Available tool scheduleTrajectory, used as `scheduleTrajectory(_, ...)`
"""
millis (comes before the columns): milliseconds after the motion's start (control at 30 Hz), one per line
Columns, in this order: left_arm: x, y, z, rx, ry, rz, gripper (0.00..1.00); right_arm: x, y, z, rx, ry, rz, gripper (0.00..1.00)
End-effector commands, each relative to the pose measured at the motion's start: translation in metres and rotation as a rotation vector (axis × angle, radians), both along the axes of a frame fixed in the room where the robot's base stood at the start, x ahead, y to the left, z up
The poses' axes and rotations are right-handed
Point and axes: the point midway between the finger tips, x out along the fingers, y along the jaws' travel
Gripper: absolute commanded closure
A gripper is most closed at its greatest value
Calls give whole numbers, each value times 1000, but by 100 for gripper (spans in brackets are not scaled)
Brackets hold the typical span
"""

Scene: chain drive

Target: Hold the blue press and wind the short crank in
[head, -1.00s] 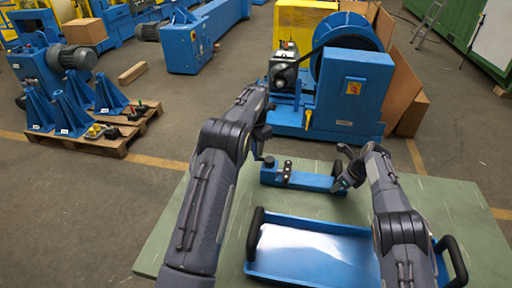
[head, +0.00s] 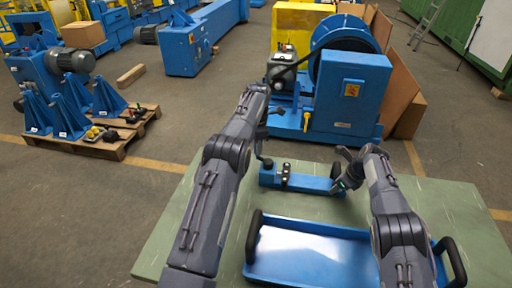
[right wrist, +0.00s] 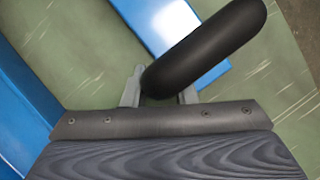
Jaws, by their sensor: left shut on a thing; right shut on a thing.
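The blue press (head: 312,183), a long blue bar with dark knobs on top, lies across the green table. My left gripper (head: 262,157) is at its left end, shut on the press, with the contact largely hidden by my own forearm. My right gripper (head: 341,183) is at the right end of the press. In the right wrist view its fingers (right wrist: 159,92) are shut on the black, rounded handle of the short crank (right wrist: 205,48), which lies slanted between them. The crank's arm and its joint with the press are hidden.
A blue tray (head: 252,270) with black handles stands on the green table (head: 200,225) in front of the press. Bare table lies to the left and right. Behind the table stands a large blue machine (head: 352,95); a pallet with blue brackets (head: 100,146) is on the floor at left.

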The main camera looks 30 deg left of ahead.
Motion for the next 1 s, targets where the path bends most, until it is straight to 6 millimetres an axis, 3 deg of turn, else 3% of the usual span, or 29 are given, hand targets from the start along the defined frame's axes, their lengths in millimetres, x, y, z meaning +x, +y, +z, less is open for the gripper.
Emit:
scheduleTrajectory(333, 8, -2, 0, 1, -3, -151, 97, 0, 0, 1, 1, -1, 3, 100)
scheduleTrajectory(867, 9, -2, 0, 0, -1, -176, 97, 0, 0, 1, 1, -1, 2, 100)
scheduleTrajectory(900, 9, -2, 0, 0, -1, -176, 72, 0, 0, 1, 1, -1, 2, 100)
scheduleTrajectory(1000, 9, -2, 0, 0, -1, -176, 59, 0, 0, 1, 0, -2, 1, 100)
